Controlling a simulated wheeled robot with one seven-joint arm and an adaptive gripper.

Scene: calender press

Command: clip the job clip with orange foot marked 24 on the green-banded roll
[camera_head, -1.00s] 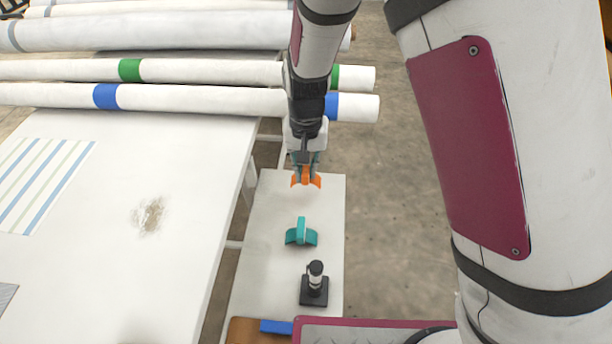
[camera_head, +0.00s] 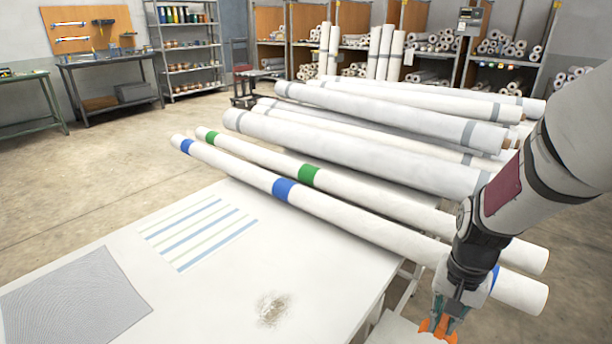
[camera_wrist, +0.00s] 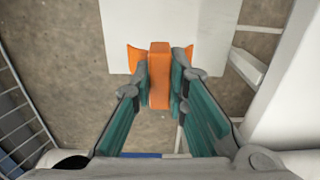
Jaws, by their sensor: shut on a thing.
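My gripper (camera_head: 440,322) is shut on an orange-footed clip (camera_head: 447,334), which hangs at the fingertips at the lower right of the head view. In the wrist view the clip (camera_wrist: 159,75) sits upright between the two teal fingers (camera_wrist: 159,95). No number shows on it. The green-banded roll (camera_head: 270,157) lies across the table, with its green band (camera_head: 309,176) near the middle. It is behind the blue-banded roll (camera_head: 235,168). My gripper is in front of the right ends of both rolls, apart from them.
Larger grey-banded rolls (camera_head: 350,145) lie behind the two banded rolls. The white table (camera_head: 330,245) holds a striped sheet (camera_head: 198,232) and a grey mesh sheet (camera_head: 75,300). A small white side table (camera_head: 395,330) is under my gripper. Shelves and racks stand far back.

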